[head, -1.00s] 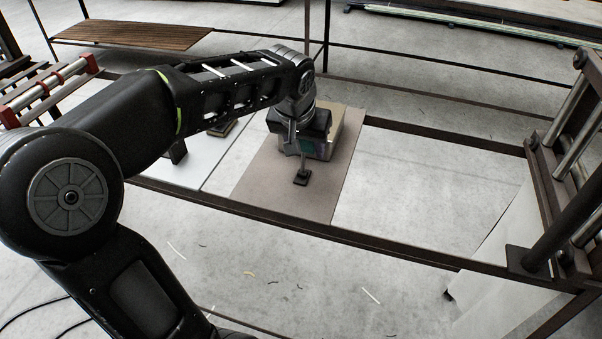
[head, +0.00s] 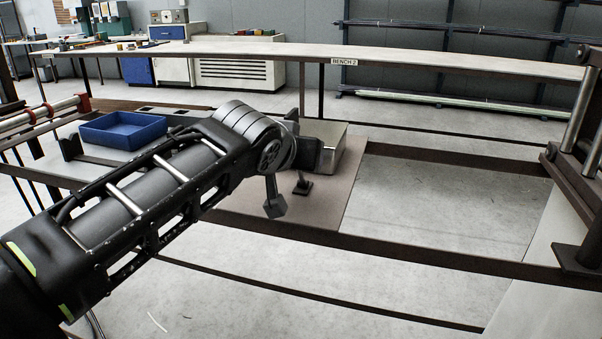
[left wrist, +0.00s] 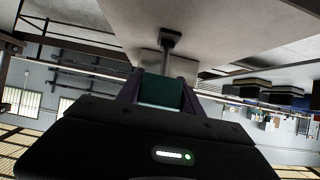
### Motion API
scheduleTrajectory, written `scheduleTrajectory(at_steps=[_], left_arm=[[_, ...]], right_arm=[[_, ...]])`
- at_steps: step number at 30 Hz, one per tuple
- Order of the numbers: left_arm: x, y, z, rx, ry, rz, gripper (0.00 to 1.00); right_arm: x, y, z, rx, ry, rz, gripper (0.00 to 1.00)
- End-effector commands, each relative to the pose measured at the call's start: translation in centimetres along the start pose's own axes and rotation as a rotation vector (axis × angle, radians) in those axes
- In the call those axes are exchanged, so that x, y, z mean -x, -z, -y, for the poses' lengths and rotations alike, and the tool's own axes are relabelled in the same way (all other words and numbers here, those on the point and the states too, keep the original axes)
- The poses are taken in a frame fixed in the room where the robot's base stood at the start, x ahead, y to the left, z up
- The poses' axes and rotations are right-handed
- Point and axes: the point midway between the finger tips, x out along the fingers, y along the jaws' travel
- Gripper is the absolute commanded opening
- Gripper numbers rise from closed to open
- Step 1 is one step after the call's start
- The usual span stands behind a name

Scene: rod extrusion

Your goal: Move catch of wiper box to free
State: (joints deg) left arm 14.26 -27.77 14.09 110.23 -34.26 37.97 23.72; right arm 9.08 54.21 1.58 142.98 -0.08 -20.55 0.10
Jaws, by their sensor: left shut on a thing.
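The wiper box (head: 334,138), a grey-beige metal box, sits on a brown board (head: 340,187) on the frame. My left gripper (head: 304,154) is at its near left side, partly hidden by my wrist. In the left wrist view my fingers (left wrist: 160,92) are shut on a teal block (left wrist: 160,90); I cannot tell whether this is the catch. A short rod with a dark pad (head: 303,187) stands out in front of the box, and its pad also shows in the left wrist view (left wrist: 170,37). My right gripper is not in view.
A blue tray (head: 122,130) lies left of my arm. A dark rail (head: 400,256) runs along the front, with an open frame gap to the right of the board. A roller stand (head: 580,170) rises at the right edge. A long bench (head: 420,69) crosses behind.

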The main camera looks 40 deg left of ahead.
Motion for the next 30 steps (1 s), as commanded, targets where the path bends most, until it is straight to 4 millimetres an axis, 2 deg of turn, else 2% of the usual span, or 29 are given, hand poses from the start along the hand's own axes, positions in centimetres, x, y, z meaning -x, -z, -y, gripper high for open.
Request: scheduleTrajectory(at_steps=[11,12,20,30], left_arm=[[0.00,-0.06,-0.05,0.000,-0.001,-0.004,0.00],[0.00,-0.07,-0.05,0.000,-0.001,-0.003,0.45],[-0.01,-0.07,-0.04,0.000,-0.001,-0.003,0.65],[0.48,0.00,-0.03,-0.001,0.000,-0.004,0.65]], right_arm=[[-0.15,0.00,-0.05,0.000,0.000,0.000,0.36],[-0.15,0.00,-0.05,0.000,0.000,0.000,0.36],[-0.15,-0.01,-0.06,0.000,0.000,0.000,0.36],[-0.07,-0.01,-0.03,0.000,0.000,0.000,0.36]])
